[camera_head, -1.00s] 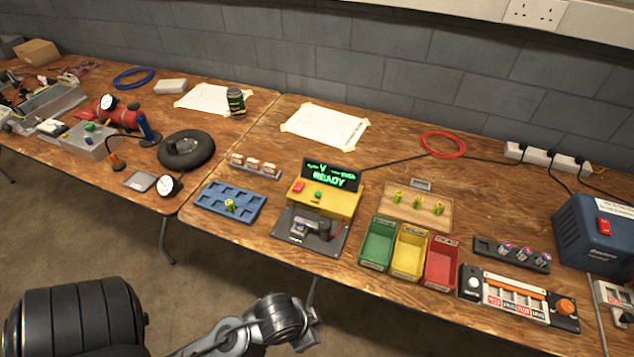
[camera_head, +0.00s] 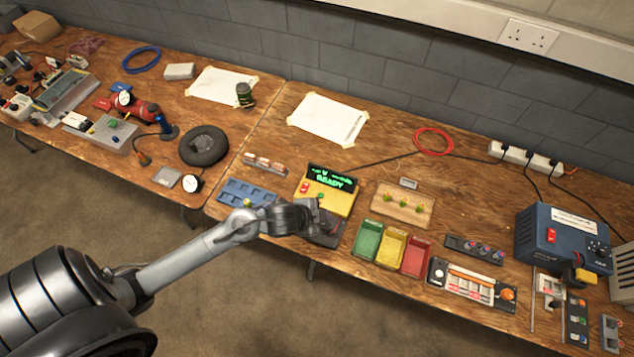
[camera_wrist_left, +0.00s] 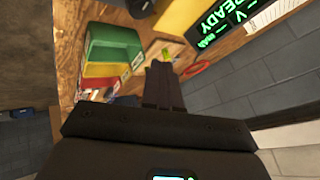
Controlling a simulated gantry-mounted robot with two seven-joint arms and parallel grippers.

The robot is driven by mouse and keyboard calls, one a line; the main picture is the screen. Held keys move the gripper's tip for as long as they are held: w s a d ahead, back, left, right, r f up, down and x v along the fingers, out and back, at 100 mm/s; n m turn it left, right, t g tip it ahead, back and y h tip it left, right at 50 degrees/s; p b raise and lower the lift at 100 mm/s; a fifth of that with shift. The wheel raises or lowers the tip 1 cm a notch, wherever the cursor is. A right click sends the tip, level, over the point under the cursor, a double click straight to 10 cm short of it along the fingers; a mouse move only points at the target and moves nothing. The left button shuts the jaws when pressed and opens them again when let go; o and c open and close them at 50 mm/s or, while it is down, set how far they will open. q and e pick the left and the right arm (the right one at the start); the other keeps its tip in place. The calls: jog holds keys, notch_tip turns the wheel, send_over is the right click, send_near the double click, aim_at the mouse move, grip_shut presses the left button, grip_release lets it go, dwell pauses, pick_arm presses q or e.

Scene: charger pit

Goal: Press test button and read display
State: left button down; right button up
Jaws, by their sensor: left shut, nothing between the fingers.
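The yellow tester (camera_head: 338,203) stands on the wooden bench. My left gripper (camera_head: 316,216) is over the tester's front edge and hides most of the dark plate there. In the left wrist view its fingers (camera_wrist_left: 161,80) are together and empty, and the display (camera_wrist_left: 232,28) shows at the upper right. Contact with a button is not visible. My right gripper is not in view.
Green (camera_head: 367,240), yellow (camera_head: 391,246) and red (camera_head: 415,257) bins stand right of the tester. A blue tray (camera_head: 234,190) lies to its left. A wooden block with batteries (camera_head: 403,204) is behind the bins. A cable runs back from the tester.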

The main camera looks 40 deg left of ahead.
pick_arm(q)
jog(key=w+a+m+h, duration=0.2)
jog(key=w+a+m, duration=0.1)
jog(key=w+a, duration=0.15)
jog(key=m+h, duration=0.2)
jog(key=m, duration=0.1)
send_over(321, 195)
jog(key=shift+s+a+r, duration=0.15)
jog(key=shift+s+a, duration=0.2)
jog(key=shift+s, duration=0.05)
jog(key=shift+f, duration=0.2)
notch_tip(321, 195, down, 7)
jog(key=b, duration=0.7)
jog(key=shift+r, duration=0.2)
jog(key=shift+f+b, duration=0.65)
jog(key=shift+f, duration=0.25)
